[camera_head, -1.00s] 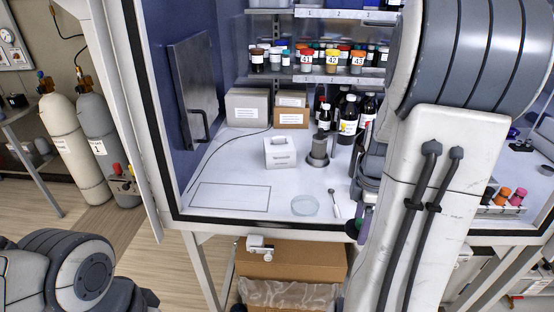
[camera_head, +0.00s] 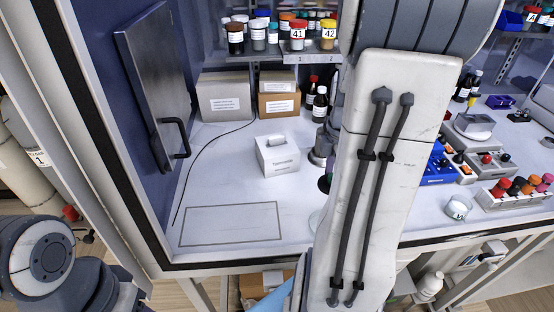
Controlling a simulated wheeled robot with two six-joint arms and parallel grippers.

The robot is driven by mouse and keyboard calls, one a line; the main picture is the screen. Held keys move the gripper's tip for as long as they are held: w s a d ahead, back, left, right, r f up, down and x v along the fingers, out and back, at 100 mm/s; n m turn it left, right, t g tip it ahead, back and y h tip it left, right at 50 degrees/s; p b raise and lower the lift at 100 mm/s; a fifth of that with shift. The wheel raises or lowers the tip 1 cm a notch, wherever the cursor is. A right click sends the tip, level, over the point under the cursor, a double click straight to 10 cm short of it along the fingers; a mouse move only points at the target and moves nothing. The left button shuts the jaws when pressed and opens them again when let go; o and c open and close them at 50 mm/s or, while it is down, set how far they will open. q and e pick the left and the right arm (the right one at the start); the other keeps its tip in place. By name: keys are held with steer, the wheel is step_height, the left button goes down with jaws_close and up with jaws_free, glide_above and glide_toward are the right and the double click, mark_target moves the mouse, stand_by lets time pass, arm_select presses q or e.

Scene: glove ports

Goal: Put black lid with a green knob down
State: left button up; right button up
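I cannot make out the black lid with a green knob for certain. A small dark round piece (camera_head: 324,184) shows at the left edge of my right arm, and I cannot tell whether it is the lid. My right arm crosses the picture right of centre and hides its own gripper, so its fingers and any hold are not readable. My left arm shows only as joints at the lower left; its gripper is out of view. A thin-lined empty rectangle (camera_head: 181,226) is marked on the white worktop (camera_head: 219,172).
A white box (camera_head: 278,158) stands behind the rectangle. Cardboard boxes (camera_head: 224,98) and dark bottles (camera_head: 320,104) stand at the back. A metal door with a black handle (camera_head: 172,145) hangs at left. Jars of colour (camera_head: 500,190) and a blue tray (camera_head: 438,168) are at right.

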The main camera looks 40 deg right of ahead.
steer(key=p, duration=0.2)
glide_above(287, 198)
step_height(287, 198, down, 7)
steer(key=shift+r, duration=0.1)
step_height(287, 198, down, 3)
steer(key=shift+f+p, duration=0.1)
steer(key=shift+p, duration=0.5)
steer(key=shift+f, duration=0.45)
steer(key=shift+f, duration=0.1)
steer(key=o, duration=1.2)
steer(key=shift+c, duration=0.2)
steer(key=shift+r, duration=0.2)
steer(key=shift+w+r, duration=0.1)
steer(key=shift+r, duration=0.2)
step_height(287, 198, up, 11)
steer(key=b, duration=0.1)
steer(key=shift+r, duration=0.15)
